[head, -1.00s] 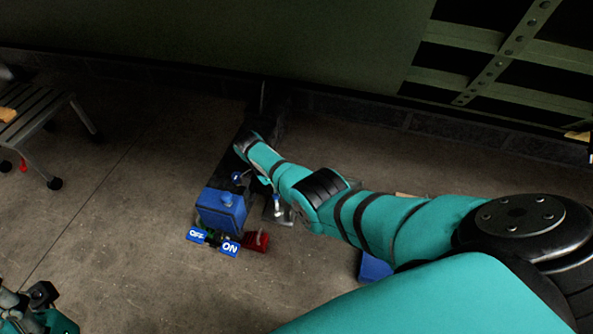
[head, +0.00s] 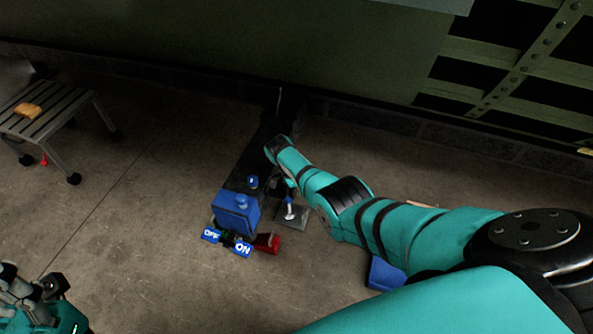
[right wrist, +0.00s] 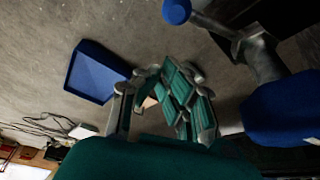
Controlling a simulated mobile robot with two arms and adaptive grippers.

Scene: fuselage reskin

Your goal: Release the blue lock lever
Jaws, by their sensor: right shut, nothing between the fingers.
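A blue-tipped metal lever (right wrist: 178,12) shows at the top of the right wrist view, joined to a metal stem beside a blue body (right wrist: 285,112). In the head view a blue box (head: 237,208) stands on a dark base on the floor, with small OFF and ON tags (head: 243,249) in front. My right gripper (right wrist: 165,78) is shut and empty, apart from the lever and to its lower left in the wrist view. In the head view my right arm hides most of that gripper. My left gripper (head: 35,288) is at the bottom left, far from the box; its jaw state is unclear.
A red part (head: 267,243) sits beside the tags. A blue bin (head: 384,274) lies on the floor, partly behind my right arm; it also shows in the wrist view (right wrist: 94,72). A slatted bench (head: 45,118) stands at left. Open floor lies between bench and box.

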